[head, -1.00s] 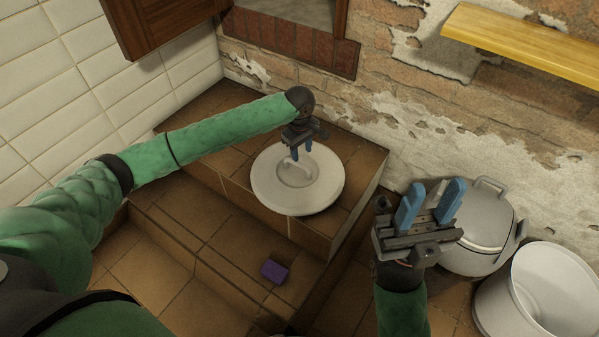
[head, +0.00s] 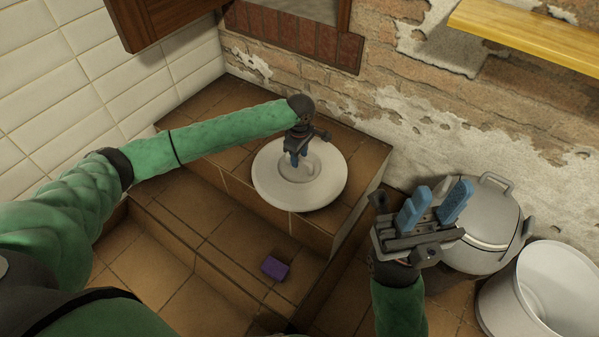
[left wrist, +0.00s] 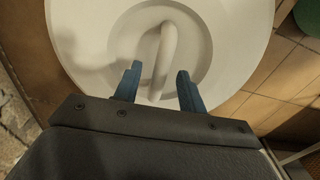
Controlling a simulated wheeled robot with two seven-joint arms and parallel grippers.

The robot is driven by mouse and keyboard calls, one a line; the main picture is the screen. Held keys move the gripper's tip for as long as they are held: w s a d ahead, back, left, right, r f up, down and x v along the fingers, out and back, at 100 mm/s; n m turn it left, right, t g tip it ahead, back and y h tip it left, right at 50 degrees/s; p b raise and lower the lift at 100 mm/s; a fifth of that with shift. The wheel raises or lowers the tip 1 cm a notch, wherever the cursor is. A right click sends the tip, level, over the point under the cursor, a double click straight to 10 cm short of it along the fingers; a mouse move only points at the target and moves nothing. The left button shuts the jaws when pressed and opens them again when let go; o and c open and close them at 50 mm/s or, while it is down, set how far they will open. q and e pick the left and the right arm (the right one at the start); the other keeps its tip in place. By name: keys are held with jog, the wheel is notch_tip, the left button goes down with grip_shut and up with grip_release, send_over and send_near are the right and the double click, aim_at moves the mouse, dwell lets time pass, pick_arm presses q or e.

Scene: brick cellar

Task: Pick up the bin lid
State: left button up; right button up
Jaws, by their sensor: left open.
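The bin lid (head: 323,193) is a round white disc with a recessed middle and a raised handle. It lies on the tiled step in the head view. My left gripper (head: 296,160) is over its middle, pointing down. In the left wrist view the lid (left wrist: 235,40) fills the upper part, and its handle (left wrist: 166,50) shows ahead of and between the two blue fingers of my left gripper (left wrist: 157,88), which are apart. Whether they touch the handle I cannot tell. My right gripper (head: 437,203) is open and empty, its blue fingers pointing up, away from the lid.
A white open bin (head: 545,300) stands at the lower right. A grey lidded pot (head: 485,225) stands behind my right gripper. A purple block (head: 275,268) lies on the lower step. A yellow shelf (head: 530,40) juts from the brick wall at upper right.

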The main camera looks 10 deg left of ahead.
aim_at(300, 166)
pick_arm(q)
notch_tip(300, 166, down, 2)
jog(key=shift+f, duration=0.2)
jog(key=shift+c, duration=0.2)
grip_shut()
jog(key=shift+r, duration=0.1)
